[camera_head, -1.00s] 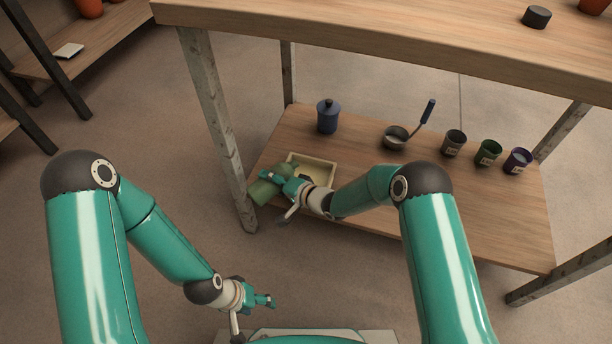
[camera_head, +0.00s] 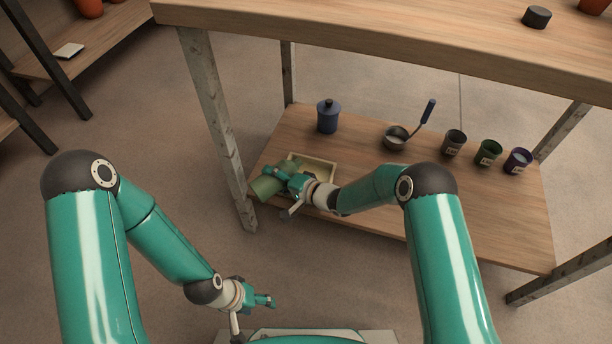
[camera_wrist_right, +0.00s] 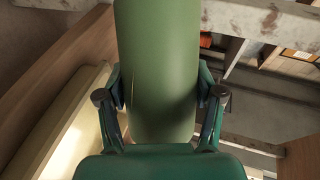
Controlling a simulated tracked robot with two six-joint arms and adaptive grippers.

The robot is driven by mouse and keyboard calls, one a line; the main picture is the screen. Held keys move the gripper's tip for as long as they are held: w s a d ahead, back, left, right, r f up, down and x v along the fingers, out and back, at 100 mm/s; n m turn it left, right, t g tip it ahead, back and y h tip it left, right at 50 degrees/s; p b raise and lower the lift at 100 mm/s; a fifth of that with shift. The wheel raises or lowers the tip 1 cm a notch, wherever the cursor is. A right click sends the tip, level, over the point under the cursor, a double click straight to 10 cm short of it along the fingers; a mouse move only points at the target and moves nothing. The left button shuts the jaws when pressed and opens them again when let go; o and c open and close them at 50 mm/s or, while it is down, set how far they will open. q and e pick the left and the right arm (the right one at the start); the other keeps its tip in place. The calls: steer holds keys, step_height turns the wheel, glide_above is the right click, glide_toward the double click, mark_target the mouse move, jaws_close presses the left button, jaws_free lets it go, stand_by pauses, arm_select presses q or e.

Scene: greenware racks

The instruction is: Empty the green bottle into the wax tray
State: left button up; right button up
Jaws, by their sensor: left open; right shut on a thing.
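The green bottle (camera_head: 265,188) lies tilted well over at the left end of the low shelf, held by my right gripper (camera_head: 283,190). One end sticks out left of the gripper, and the other reaches over the wax tray (camera_head: 333,173). The tray is a shallow cream box, partly hidden by my gripper and the bottle. In the right wrist view the bottle (camera_wrist_right: 157,70) runs between the two fingers (camera_wrist_right: 160,95), with the tray's pale wall (camera_wrist_right: 62,120) at the left. I cannot see any flow. My left gripper (camera_head: 254,311) is open and empty, low over the floor.
On the low shelf (camera_head: 430,210) stand a blue lidded jar (camera_head: 328,118), a small pan (camera_head: 396,138) with a blue handle, and dark, green and purple cups (camera_head: 454,143). A shelf leg (camera_head: 222,135) rises close left of the bottle. The upper board (camera_head: 380,40) overhangs behind.

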steer(key=shift+w+d+r, duration=0.1)
steer(key=shift+m+y, duration=0.7)
steer(key=shift+m, duration=0.2)
stand_by(1.1)
steer(key=shift+w+d+f+m+y, duration=0.15)
steer(key=shift+m+y, duration=0.15)
steer(key=shift+m, duration=0.25)
steer(key=shift+w+d+f+m+y, duration=0.15)
steer(key=shift+m+y, duration=0.15)
steer(key=shift+m, duration=0.25)
stand_by(2.1)
steer(key=shift+d+r+m+y, duration=0.2)
steer(key=shift+r+m+y, duration=0.2)
steer(key=shift+r+m, duration=0.1)
stand_by(0.5)
steer(key=shift+f, duration=0.1)
steer(key=shift+s+a+f+n+h, duration=0.2)
steer(key=shift+a+f+n+h, duration=0.2)
steer(key=shift+n, duration=0.2)
steer(key=shift+a+r+n+h, duration=0.1)
steer(key=shift+r+n+h, duration=0.25)
steer(key=shift+n, duration=0.35)
steer(key=shift+s+f+n+h, duration=0.1)
steer(key=shift+n+h, duration=0.55)
steer(key=shift+n, duration=0.25)
